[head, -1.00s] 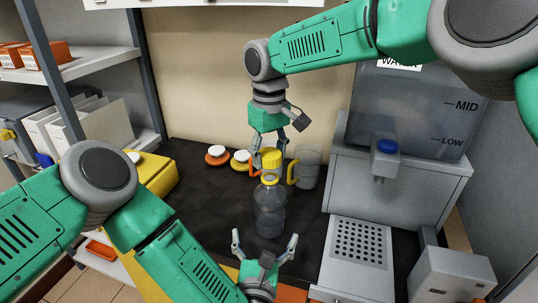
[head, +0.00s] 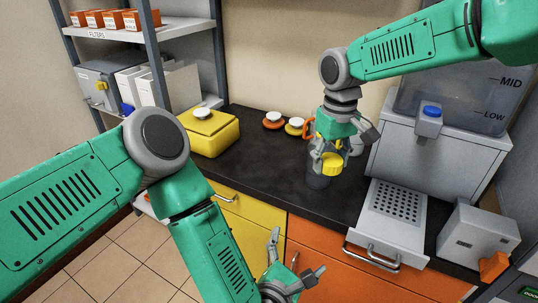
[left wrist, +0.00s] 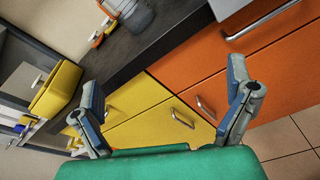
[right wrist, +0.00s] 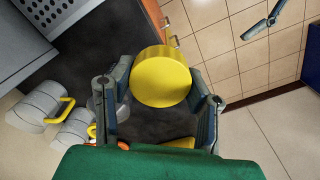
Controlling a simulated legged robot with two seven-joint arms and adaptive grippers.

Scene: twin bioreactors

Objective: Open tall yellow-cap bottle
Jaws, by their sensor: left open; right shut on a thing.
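The yellow cap (head: 332,164) is between the fingers of my right gripper (head: 326,156), which is shut on it; the cap also fills the middle of the right wrist view (right wrist: 160,76). The bottle's clear grey body (head: 318,181) stands on the dark counter just below and left of the cap, mostly hidden by the gripper. The cap looks offset from the bottle, but the bottle's mouth is hidden. The bottle's lower part shows at the top of the left wrist view (left wrist: 135,15). My left gripper (head: 285,250) is open and empty, in front of the drawers below the counter.
A grey dispenser (head: 440,130) with a perforated tray (head: 395,204) stands right of the bottle. A mug is partly hidden behind my right gripper.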

